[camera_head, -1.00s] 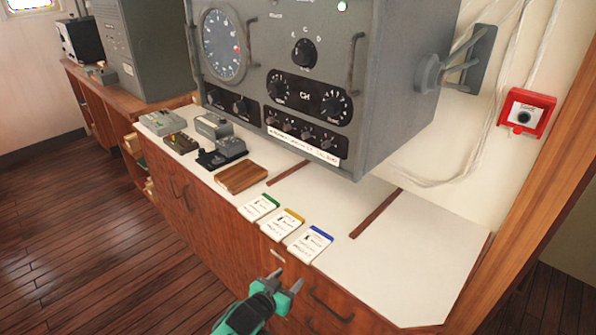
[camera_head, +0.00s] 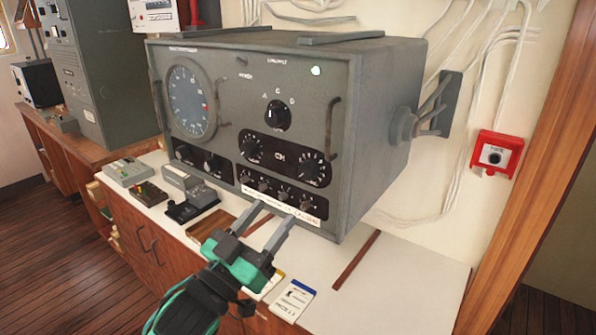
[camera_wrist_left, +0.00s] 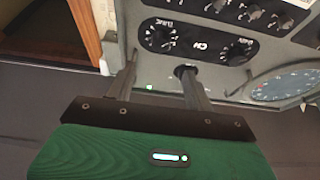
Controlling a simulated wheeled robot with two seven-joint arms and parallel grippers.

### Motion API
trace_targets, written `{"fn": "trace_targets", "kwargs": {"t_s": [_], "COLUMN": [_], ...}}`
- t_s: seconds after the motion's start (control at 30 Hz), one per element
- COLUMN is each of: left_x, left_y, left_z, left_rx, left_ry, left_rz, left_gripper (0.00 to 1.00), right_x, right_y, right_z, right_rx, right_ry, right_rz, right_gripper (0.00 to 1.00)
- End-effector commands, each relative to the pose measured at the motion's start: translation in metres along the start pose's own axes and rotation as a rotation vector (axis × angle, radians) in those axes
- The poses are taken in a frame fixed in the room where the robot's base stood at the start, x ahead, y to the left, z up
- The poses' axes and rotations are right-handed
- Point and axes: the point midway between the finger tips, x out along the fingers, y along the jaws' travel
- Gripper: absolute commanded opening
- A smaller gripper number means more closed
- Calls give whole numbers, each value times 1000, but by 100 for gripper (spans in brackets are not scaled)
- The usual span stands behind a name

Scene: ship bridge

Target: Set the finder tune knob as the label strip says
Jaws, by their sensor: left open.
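The grey radio console (camera_head: 230,75) fills the middle of the head view. Its front has a round dial (camera_head: 193,102), a lettered selector knob (camera_head: 277,115), two larger knobs beside the CH mark (camera_head: 280,157) and a row of small knobs (camera_head: 284,193). I cannot read which is the finder tune knob. A white label strip (camera_head: 307,216) runs along the bottom, partly hidden by my fingers, its text too small to read. My left gripper (camera_head: 276,210) is open and empty before the lower front. In the upside-down left wrist view, one fingertip overlaps the selector knob (camera_wrist_left: 185,71); contact is unclear.
A blue-topped card (camera_head: 292,299) lies on the white counter (camera_head: 415,275), with other cards mostly behind my gripper. A black key device (camera_head: 192,204) and small boxes stand left. A red wall box (camera_head: 497,153) is at right.

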Motion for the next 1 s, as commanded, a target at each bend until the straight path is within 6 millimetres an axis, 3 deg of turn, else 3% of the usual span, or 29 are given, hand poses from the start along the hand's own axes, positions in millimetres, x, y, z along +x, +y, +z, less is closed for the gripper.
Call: {"fn": "trace_targets", "kwargs": {"t_s": [0.2, 0.43, 0.6, 0.9, 1.0], "left_x": [52, 88, 99, 101, 100], "left_y": [0, 0, 0, 0, 0], "left_z": [-5, -3, -1, 1, 1], "left_rx": [-1, 0, 1, 1, 1], "left_ry": [0, -1, -1, -1, -1], "left_rz": [0, 0, 0, -1, -1], "left_gripper": [53, 53, 53, 53, 35], "right_x": [-25, -38, -42, -41, -41], "right_y": [1, 2, 1, -3, -4], "right_z": [-1, -3, -4, -7, -7], "right_rx": [0, 0, 0, 2, 2], "right_ry": [-1, -1, 0, 3, 4], "right_rz": [1, 1, 0, -4, -5], "right_gripper": [29, 29, 29, 29, 29]}}
